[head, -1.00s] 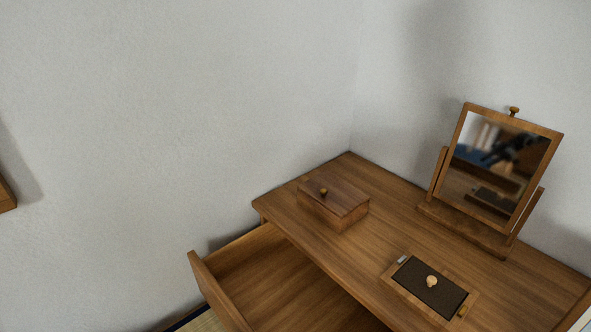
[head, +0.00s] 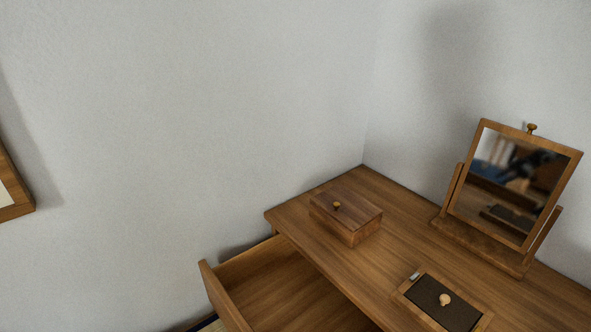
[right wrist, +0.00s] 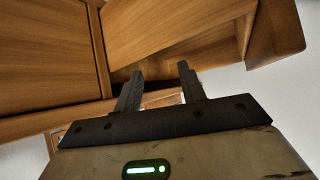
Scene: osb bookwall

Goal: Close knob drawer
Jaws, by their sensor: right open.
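In the head view a wooden drawer (head: 265,292) stands pulled out of a brown wooden desk (head: 335,268). Its front panel (head: 224,298) is apart from the desk at the lower left, and the picture's bottom edge cuts it off. The drawer's knob is not visible. My right gripper (right wrist: 160,72) shows in the right wrist view with its two fingers apart and nothing between them. Wooden panels (right wrist: 170,40) fill the view beyond the fingers; I cannot tell whether they touch. My left gripper is in neither view.
On the desk top stand a small lidded box (head: 345,217), a dark inset tray with a round knob (head: 445,312) and a tilting mirror (head: 510,185). White walls (head: 200,120) close off the back. A wooden frame (head: 18,205) hangs at the far left.

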